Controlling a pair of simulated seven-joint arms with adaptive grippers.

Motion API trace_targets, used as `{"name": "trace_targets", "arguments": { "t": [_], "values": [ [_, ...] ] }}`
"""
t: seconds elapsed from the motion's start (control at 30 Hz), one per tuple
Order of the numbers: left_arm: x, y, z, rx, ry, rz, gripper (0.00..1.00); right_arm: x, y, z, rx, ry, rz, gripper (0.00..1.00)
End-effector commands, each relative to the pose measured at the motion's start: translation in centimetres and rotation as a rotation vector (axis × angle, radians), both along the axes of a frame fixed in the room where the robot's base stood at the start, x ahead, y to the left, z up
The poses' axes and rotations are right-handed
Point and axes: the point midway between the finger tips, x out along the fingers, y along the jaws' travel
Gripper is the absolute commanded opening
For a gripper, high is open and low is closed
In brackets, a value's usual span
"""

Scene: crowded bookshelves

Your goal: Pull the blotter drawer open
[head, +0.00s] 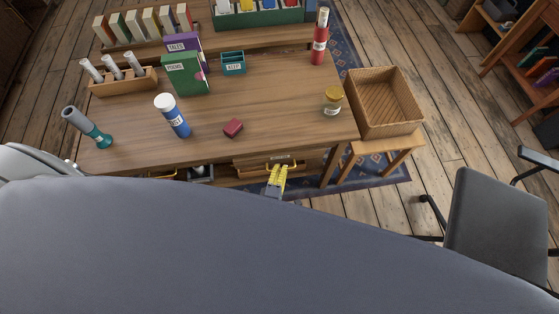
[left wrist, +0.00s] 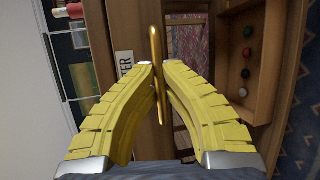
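The blotter drawer (head: 262,160) is at the front edge of the desk, right of its middle, with a small label on its front. In the left wrist view its label (left wrist: 125,63) shows the letters "TER", turned sideways. A gold bar handle (left wrist: 156,35) stands out from the wooden front. My left gripper (head: 278,176) has yellow ribbed fingers in front of this drawer. In the left wrist view its fingertips (left wrist: 158,68) close in on both sides of the handle and appear to touch it. The drawer's inside is not clearly visible in the head view. My right gripper is not in view.
A wicker basket (head: 385,100) rests on a stool at the right. Another drawer (head: 200,172) left of the gripper looks open. A grey chair (head: 495,225) stands lower right.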

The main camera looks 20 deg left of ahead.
Motion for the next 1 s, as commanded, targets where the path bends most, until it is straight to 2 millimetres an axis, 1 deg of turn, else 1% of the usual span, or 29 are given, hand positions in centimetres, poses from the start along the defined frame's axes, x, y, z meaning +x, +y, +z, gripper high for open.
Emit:
{"name": "trace_targets", "arguments": {
  "t": [0.03,0.2,0.3,0.4,0.5,0.77,0.8,1.0],
  "values": [
    [-1.9,-1.0,-0.3,-0.001,0.009,-0.004,0.00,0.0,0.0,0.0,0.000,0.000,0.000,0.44],
    [-6.1,-3.1,-0.3,-0.002,0.009,-0.003,0.00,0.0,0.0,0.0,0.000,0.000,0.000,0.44],
    [-8.0,-3.9,-0.3,0.000,0.009,-0.004,0.00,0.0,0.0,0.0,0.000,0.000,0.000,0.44],
    [-9.1,-4.5,-0.2,0.001,0.008,-0.005,0.00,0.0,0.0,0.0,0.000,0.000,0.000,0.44],
    [-9.6,-4.8,-0.1,0.001,0.007,-0.005,0.00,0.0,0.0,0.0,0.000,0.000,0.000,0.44],
    [-9.6,-4.8,-0.1,0.000,0.007,-0.006,0.00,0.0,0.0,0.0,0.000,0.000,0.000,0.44],
    [-9.6,-4.8,-0.1,0.000,0.007,-0.006,0.07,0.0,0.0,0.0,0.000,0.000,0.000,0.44],
    [-9.5,-4.7,-0.1,0.000,0.005,-0.004,0.30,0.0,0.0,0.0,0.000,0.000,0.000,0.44]
  ]
}}
